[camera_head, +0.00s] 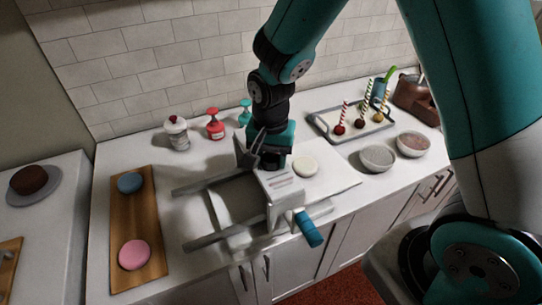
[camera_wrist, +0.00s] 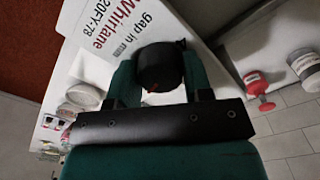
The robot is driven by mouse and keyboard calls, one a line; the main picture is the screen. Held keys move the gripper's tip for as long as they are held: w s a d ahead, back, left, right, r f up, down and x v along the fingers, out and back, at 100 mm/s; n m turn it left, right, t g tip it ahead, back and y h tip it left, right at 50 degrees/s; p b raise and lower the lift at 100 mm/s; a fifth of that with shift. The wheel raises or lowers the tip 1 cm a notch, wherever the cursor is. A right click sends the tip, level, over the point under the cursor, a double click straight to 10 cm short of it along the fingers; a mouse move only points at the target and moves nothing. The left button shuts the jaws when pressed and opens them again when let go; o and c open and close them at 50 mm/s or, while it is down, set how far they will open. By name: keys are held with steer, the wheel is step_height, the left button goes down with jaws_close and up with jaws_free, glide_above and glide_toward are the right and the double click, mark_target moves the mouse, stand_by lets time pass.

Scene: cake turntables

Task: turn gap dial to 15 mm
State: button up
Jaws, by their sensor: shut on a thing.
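The gap dial (camera_wrist: 160,62) is a dark round knob in the wrist view, with a small red mark low on its rim. My gripper (camera_wrist: 158,78) has its teal fingers on either side of the dial and is shut on it. The dial's scale and the number at the mark cannot be read. The white machine panel (camera_wrist: 125,20) behind the dial carries the words "gap in mm" and "Whirlane". In the head view the sheeter (camera_head: 283,199) stands on the counter with a blue handle (camera_head: 308,228) at its front; my arm hides the dial there.
A wooden board (camera_head: 148,215) with a blue and a pink round lies at left. A red pump bottle (camera_head: 215,124) and white jar (camera_head: 176,133) stand behind.

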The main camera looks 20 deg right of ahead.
mark_target(272, 157)
steer(key=n, duration=0.6)
steer(key=shift+n, duration=0.4)
stand_by(0.4)
steer(key=o, duration=0.9)
steer(key=shift+o, duration=0.2)
step_height(272, 157, up, 18)
steer(key=b, duration=0.3)
steer(key=shift+f, duration=0.25)
